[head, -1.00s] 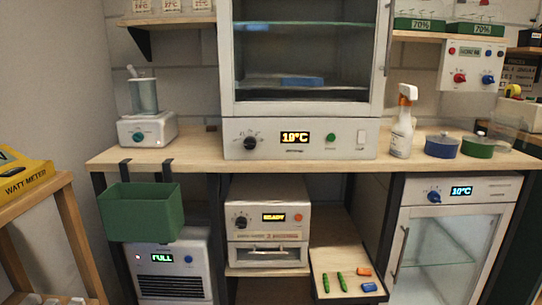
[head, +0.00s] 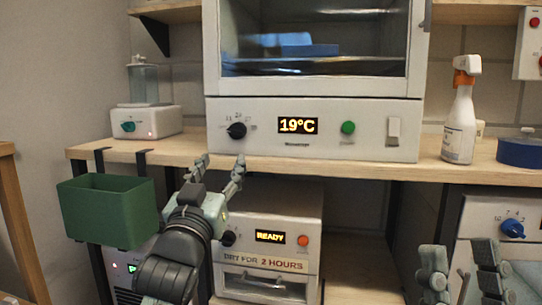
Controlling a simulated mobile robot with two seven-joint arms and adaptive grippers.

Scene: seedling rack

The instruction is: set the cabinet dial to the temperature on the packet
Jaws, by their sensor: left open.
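The cabinet (head: 350,145) stands on the wooden bench, its glass door above a white front panel. Its black dial (head: 237,130) is at the left of that panel, with small numbers around it. The display (head: 298,126) reads 19°C. My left gripper (head: 218,165) is open and empty, its fingers pointing up just below and left of the dial, apart from it. My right gripper (head: 460,268) is low at the lower right, its fingers spread and nothing seen between them. No packet can be made out in this view.
A green button (head: 348,128) and a white switch (head: 393,131) share the panel. A dryer (head: 262,270) reading READY sits below. A green bin (head: 108,208) hangs at left; a spray bottle (head: 460,115) and blue pot (head: 520,152) stand right on the bench (head: 340,170).

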